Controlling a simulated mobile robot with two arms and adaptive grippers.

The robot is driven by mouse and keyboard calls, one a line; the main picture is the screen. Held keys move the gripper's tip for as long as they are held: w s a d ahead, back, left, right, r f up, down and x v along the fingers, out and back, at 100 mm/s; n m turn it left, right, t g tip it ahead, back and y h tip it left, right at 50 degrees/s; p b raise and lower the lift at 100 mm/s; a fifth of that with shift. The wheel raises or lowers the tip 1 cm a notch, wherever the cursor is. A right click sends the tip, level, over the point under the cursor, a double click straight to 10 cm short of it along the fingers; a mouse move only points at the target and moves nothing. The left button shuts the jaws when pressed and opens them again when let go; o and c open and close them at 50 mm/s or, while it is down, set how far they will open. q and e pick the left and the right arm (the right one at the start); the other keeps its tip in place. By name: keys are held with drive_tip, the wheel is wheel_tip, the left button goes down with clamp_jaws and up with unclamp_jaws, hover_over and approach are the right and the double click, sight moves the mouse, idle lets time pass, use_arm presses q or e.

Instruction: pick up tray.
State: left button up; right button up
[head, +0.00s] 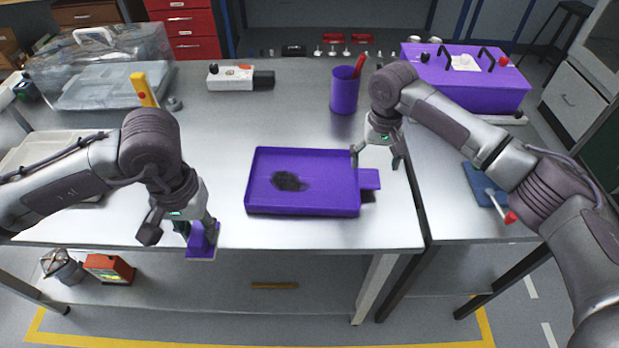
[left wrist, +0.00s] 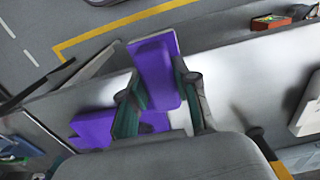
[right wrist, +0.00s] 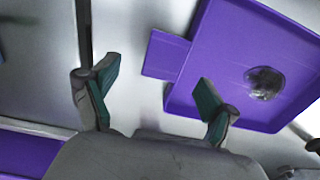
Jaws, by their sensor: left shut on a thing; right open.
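The purple tray (head: 305,208) lies flat on the metal table, with a dark patch (head: 287,181) inside it and a flat tab (head: 370,179) on its right side. The tray (right wrist: 215,45) and its tab (right wrist: 165,55) also show in the right wrist view. My right gripper (head: 376,160) is open and empty, just above and behind the tab; its fingers (right wrist: 157,85) are apart from the tray. My left gripper (head: 199,228) is shut on a purple block-like thing (head: 201,254) at the table's front edge, left of the tray. The held thing (left wrist: 157,72) also shows in the left wrist view.
A purple cup (head: 344,92) with a red-handled item stands behind the tray. A clear case (head: 110,60) is at the back left and a purple box (head: 465,80) at the back right. A gap divides the two tables right of the tray. The table left of the tray is mostly clear.

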sight(369, 178)
use_arm(q)
drive_tip(key=shift+w+r, duration=0.15)
use_arm(e)
drive_tip(key=shift+a+f, duration=0.1)
drive_tip(key=shift+f, duration=0.55)
use_arm(q)
drive_tip(key=shift+r+p, duration=0.55)
drive_tip(key=shift+p, duration=0.1)
use_arm(e)
drive_tip(key=f, duration=0.4)
drive_tip(key=shift+s+a+f, duration=0.15)
drive_tip(key=shift+a, duration=0.1)
drive_tip(key=shift+f, duration=0.2)
drive_tip(key=c, duration=1.4)
drive_tip(key=shift+r, duration=0.15)
